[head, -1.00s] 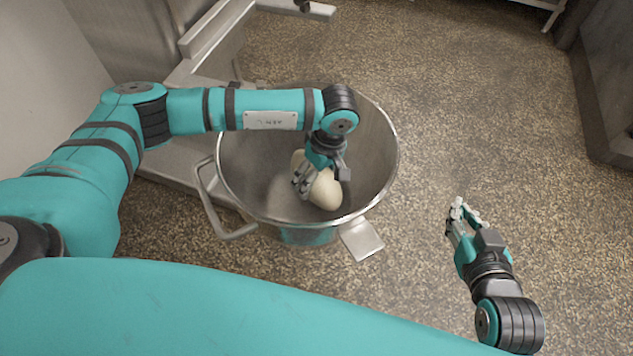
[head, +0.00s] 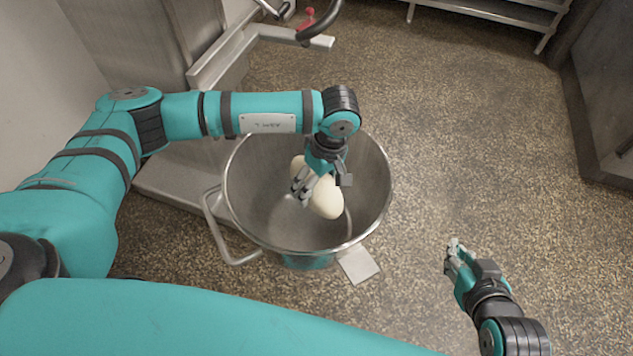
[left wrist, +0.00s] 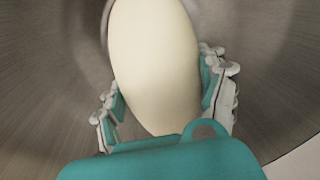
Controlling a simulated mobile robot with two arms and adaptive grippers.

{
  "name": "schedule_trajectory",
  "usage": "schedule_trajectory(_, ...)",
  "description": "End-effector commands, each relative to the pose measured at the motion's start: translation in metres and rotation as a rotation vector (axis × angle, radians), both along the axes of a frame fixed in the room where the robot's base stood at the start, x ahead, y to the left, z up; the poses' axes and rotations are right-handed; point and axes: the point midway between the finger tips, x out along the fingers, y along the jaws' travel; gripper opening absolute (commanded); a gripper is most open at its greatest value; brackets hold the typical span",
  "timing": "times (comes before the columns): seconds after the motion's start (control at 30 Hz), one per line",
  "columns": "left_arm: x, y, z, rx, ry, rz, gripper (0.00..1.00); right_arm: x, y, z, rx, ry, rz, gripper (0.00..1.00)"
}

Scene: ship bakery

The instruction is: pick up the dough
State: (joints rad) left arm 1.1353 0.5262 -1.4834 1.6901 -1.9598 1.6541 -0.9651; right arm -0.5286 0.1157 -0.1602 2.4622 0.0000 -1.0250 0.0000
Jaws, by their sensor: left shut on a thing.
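The dough (head: 326,198) is a pale, smooth, oval lump, seen within the round outline of a deep metal bowl (head: 240,222). My left gripper (head: 318,178) reaches down over the bowl from above and is shut on the dough. In the left wrist view the dough (left wrist: 153,60) fills the middle, with fingers on both sides of it. The bowl's wall surrounds it there. The dough's upper part is partly hidden by the gripper in the head view. My right gripper (head: 461,256) is empty and open, out to the right of the bowl above the floor.
The bowl has a loop handle (head: 213,228) at its left and a flat metal tab (head: 357,265) at its front right. A steel machine (head: 170,40) stands behind at the left. A metal rack (head: 500,15) is at the back. The floor right of the bowl is clear.

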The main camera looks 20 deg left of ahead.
Motion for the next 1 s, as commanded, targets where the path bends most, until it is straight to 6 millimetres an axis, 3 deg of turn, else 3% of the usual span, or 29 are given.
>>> schedule_trajectory(0.03, 0.001, 0.000, 0.011, -0.002, -0.003, 0.000, 0.16, 0.000, 0.000, 0.010, 0.000, 0.000, 0.000, 0.00)
schedule_trajectory(1.0, 0.001, 0.000, 0.099, -0.002, -0.003, 0.000, 0.15, 0.000, 0.000, 0.098, 0.000, -0.001, 0.000, 0.00)
